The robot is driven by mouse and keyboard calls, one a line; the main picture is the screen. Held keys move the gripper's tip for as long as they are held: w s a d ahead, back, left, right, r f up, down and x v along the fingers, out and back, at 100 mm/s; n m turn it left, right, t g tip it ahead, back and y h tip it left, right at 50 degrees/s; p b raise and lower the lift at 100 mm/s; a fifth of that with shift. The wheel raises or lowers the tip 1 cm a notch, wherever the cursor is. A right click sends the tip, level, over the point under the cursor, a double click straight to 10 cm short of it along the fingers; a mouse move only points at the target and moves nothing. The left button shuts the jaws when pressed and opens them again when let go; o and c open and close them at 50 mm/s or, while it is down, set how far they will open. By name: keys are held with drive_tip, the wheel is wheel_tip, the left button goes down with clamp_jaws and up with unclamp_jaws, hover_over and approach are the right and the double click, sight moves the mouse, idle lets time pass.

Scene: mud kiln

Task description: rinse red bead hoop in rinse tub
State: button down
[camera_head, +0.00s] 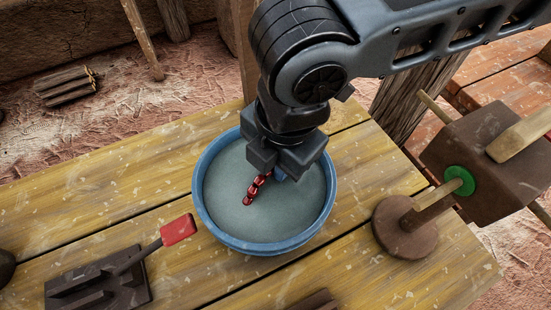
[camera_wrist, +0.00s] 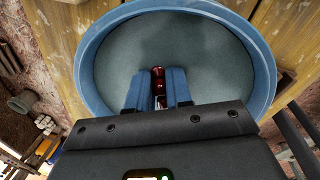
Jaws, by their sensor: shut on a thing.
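The rinse tub (camera_head: 212,232) is a round blue basin filled with grey-green water, standing on a yellow plank table. My gripper (camera_head: 281,178) is over the tub, pointing down, and shut on the red bead hoop (camera_head: 254,188). Several glossy red beads stick out to the lower left of the fingers, over or at the water; I cannot tell how deep they are. In the wrist view, the red bead hoop (camera_wrist: 158,82) shows between the blue fingers of my gripper (camera_wrist: 160,88), and the rinse tub (camera_wrist: 262,75) surrounds them. The rest of the hoop is hidden by the gripper.
A dark tool with a red handle (camera_head: 178,229) lies left of the tub. A brown stand with a green disc (camera_head: 459,180) is at the right. A wooden post (camera_head: 243,45) rises behind the tub. The table's left part (camera_head: 80,205) is bare.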

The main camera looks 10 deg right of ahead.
drive_tip(key=shift+f, duration=0.35)
idle(0.5)
drive_tip(key=shift+r+p, duration=0.4)
idle(0.3)
drive_tip(key=shift+f, duration=0.4)
idle(0.4)
drive_tip(key=shift+r, duration=0.1)
wheel_tip(320, 180, up, 13)
drive_tip(key=p, duration=1)
drive_tip(key=shift+p, duration=0.3)
idle(0.3)
idle(1.3)
